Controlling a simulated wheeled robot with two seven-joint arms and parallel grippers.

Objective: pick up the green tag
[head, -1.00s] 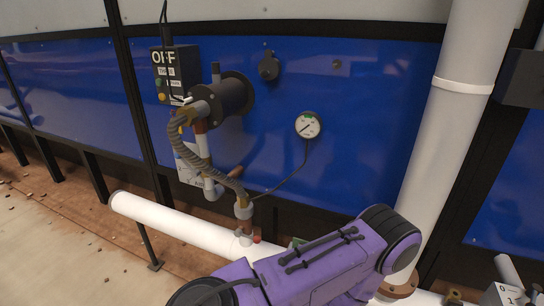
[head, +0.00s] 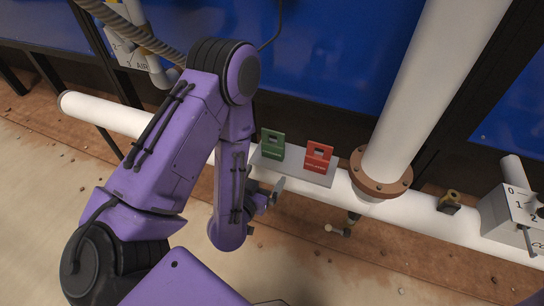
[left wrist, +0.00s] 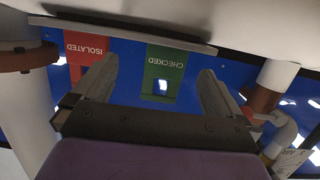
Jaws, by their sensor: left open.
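The green tag (head: 272,150) stands upright on a small grey plate (head: 290,171) on the white pipe, left of a red tag (head: 318,160). My right gripper is not in view.
The red tag (left wrist: 88,50) reads ISOLATED and is close beside the green one. A thick white upright pipe (head: 432,90) with a brown flange (head: 381,178) stands to the right. A blue panel (head: 330,70) is behind. The floor in front is mostly clear.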

